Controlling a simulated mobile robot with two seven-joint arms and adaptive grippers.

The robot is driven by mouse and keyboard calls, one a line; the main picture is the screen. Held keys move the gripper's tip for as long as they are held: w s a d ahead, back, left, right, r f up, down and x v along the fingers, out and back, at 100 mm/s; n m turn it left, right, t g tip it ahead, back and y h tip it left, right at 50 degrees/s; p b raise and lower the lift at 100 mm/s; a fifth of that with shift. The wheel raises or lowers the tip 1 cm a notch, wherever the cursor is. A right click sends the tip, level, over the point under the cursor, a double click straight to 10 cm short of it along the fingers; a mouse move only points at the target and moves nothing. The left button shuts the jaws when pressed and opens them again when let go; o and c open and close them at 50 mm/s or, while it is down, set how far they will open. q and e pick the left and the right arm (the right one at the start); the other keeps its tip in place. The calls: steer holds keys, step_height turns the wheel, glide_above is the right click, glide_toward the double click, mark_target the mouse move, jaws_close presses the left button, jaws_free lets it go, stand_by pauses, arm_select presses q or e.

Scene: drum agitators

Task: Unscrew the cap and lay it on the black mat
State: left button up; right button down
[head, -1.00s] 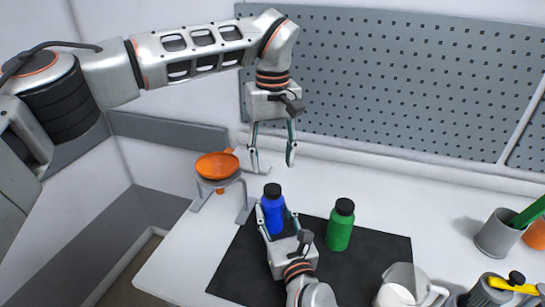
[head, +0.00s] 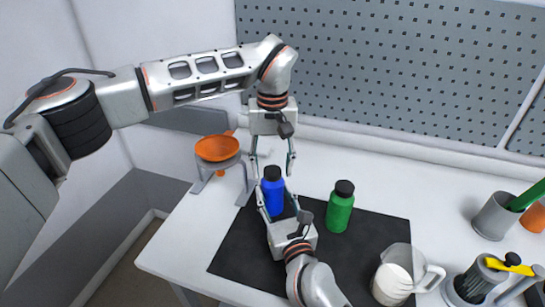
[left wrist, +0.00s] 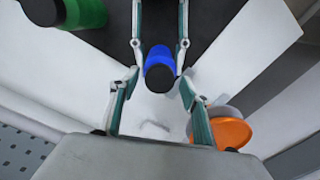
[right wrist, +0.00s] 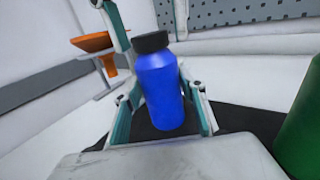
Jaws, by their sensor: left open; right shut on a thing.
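A blue bottle (head: 272,197) with a black cap (head: 272,173) stands upright by the far left part of the black mat (head: 238,258). My right gripper (head: 279,207) is shut on the bottle's body from the near side. In the right wrist view the bottle (right wrist: 160,95) is between its fingers, with the cap (right wrist: 151,42) on top. My left gripper (head: 272,175) points down from above, open, its fingers on either side of the cap. In the left wrist view the cap (left wrist: 160,79) lies between the open fingers, with gaps visible on both sides.
A green bottle (head: 339,211) with a black cap stands on the mat, right of the blue one. An orange bowl (head: 217,148) on a grey stand is at left. A jug (head: 395,275) and grey containers (head: 495,216) are at right. The mat's near left part is bare.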

arm_select(q)
steer(key=c, duration=1.2)
